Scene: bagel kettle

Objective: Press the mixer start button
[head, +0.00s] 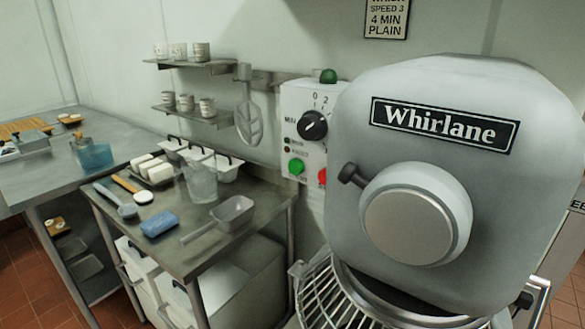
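The large grey mixer (540,150) with a "Whirlane" plate fills the right side of the head view. Its control panel (291,104) is to the left of the mixer head. The panel has a round green button (296,167) low on its left and a red button (322,176) to the right, partly hidden by the mixer head. A black dial (313,124) sits above them, and a green dome (328,76) is on top of the panel. The small labels by the buttons are too blurred to read. Neither of my grippers is in view.
A steel side table (170,245) left of the mixer holds a blue sponge (159,224), a metal scoop (233,211), a clear jug (201,182) and white tubs. A wire bowl guard (330,296) is below the mixer head. Wall shelves (195,67) hold cups.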

